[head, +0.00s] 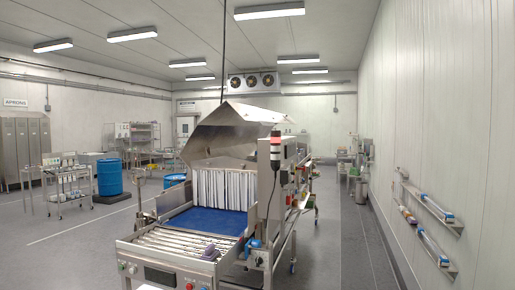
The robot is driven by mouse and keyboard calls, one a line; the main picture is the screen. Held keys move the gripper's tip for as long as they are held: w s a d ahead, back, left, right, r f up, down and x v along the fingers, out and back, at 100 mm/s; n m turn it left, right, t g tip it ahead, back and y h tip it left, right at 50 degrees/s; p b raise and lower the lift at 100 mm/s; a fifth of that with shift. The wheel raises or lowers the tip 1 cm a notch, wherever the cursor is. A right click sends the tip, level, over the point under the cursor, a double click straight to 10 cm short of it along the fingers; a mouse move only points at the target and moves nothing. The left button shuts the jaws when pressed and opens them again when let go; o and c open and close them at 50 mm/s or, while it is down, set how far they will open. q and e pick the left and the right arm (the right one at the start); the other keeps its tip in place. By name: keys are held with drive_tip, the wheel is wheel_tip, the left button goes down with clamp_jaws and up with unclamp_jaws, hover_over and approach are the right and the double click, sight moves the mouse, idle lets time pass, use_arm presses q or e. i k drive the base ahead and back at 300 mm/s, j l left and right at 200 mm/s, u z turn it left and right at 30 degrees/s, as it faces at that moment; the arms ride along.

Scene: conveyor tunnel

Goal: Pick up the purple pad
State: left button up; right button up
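A small purple pad (209,251) lies at the right side of the metal roller section, at the near end of the conveyor machine. It is small in the head view, so its exact shape is hard to tell. Neither of my grippers shows in this view.
The roller bed (170,243) leads to a blue belt (208,221) and a white strip curtain (222,189) under a steel hood. A control panel (160,276) fronts the machine. A blue item (254,246) sits beside the rollers at right. Floor is clear at left (60,265).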

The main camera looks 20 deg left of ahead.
sight(211, 253)
drive_tip(key=i+j, duration=0.25)
drive_tip(key=i+j+z, duration=0.15)
drive_tip(key=j, duration=0.25)
drive_tip(key=i+j, duration=0.3)
drive_tip(key=i+j+z, duration=0.15)
drive_tip(key=j, duration=0.25)
drive_tip(key=i, duration=0.05)
